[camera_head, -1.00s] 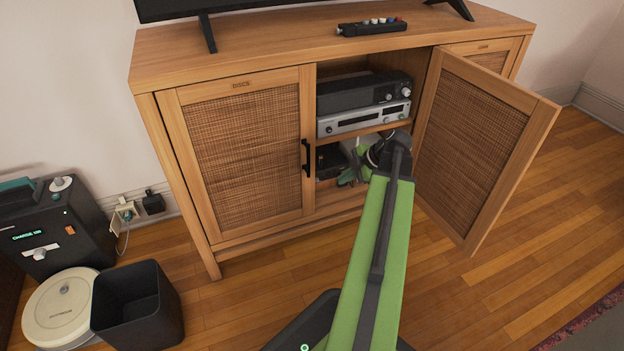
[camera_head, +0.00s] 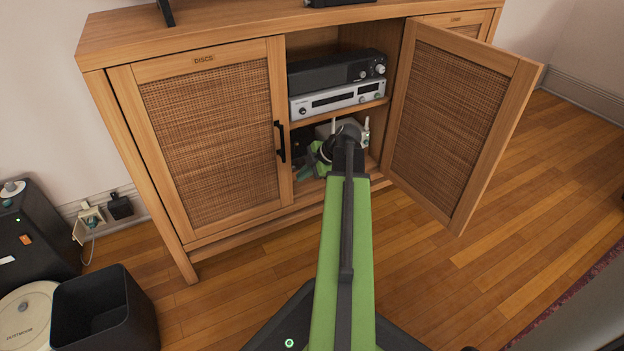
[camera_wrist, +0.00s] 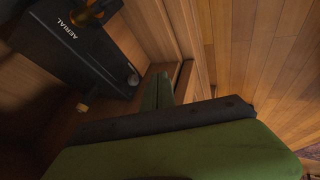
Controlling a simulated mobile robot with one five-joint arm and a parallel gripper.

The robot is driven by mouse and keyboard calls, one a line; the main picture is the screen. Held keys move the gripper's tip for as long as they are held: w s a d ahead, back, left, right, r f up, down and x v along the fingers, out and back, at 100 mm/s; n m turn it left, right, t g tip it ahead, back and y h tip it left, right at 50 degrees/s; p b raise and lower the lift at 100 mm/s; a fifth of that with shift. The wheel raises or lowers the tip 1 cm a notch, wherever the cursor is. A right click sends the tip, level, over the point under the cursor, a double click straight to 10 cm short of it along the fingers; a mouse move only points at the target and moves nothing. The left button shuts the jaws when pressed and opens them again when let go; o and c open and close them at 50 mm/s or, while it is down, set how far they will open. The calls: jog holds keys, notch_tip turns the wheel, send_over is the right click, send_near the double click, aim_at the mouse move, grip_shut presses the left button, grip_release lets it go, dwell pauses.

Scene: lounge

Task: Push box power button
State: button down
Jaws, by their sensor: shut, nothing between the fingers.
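In the wrist view, a dark box face marked AERIAL (camera_wrist: 72,50) fills the upper left, with a brass connector (camera_wrist: 88,12) and a small round silver part (camera_wrist: 133,80). My gripper's green fingers (camera_wrist: 158,92) are shut and empty, close to the box. I cannot tell which part is the power button.
The right door (camera_head: 447,125) stands open; the left door (camera_head: 205,145) marked DISCS is shut. A silver unit (camera_head: 338,99) and a black unit (camera_head: 335,72) sit on the shelf above my gripper. A black bin (camera_head: 103,308) stands at lower left.

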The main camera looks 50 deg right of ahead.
aim_at(293, 169)
jog(key=shift+w+d+r, duration=0.15)
jog(key=shift+w+d, duration=0.2)
jog(key=shift+w, duration=0.4)
jog(key=shift+w+d+r, duration=0.1)
jog(key=shift+w+d, duration=0.2)
jog(key=shift+w, duration=0.4)
